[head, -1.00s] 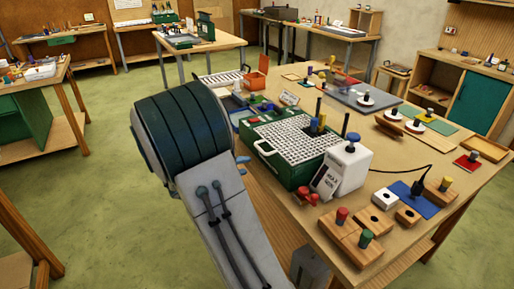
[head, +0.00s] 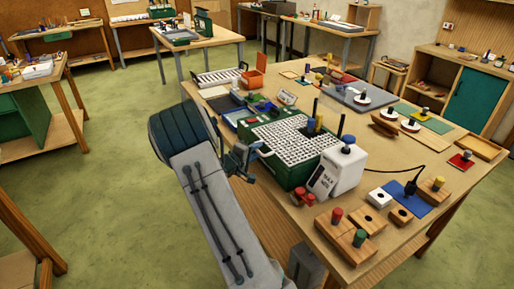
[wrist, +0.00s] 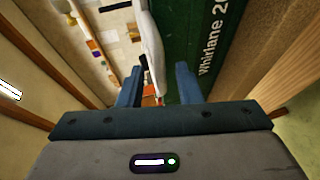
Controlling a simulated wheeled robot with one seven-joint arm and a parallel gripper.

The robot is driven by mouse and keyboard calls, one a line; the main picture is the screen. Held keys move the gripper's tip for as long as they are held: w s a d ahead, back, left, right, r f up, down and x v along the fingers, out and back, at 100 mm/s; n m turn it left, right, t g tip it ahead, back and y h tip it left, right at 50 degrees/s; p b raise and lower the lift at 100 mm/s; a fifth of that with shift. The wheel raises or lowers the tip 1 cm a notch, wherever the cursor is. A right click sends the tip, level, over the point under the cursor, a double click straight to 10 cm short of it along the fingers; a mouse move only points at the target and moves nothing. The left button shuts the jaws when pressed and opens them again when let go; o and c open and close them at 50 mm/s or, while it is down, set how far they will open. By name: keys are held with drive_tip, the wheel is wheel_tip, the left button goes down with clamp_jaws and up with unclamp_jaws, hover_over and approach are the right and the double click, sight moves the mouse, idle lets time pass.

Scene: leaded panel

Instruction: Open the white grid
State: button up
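The white grid (head: 290,138) lies flat on top of a green box (head: 292,176) on the table. Its white loop handle (head: 262,150) sticks out at the box's left side. My gripper (head: 250,158) is at this handle, beside the box. In the wrist view my gripper (wrist: 158,88) has its two dark blue fingers apart. The white handle (wrist: 152,45) runs down between them, and I see gaps beside it. The box's green side (wrist: 205,20), with white lettering, is just right of the handle. Contact between fingers and handle cannot be made out.
Coloured knobs and a dark rod rise at the grid's right part. Red knobs (head: 303,197) and wooden blocks (head: 342,232) lie nearer the front edge. The floor left of the table is clear.

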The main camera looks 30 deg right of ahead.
drive_tip(key=shift+x, duration=0.75)
clamp_jaws()
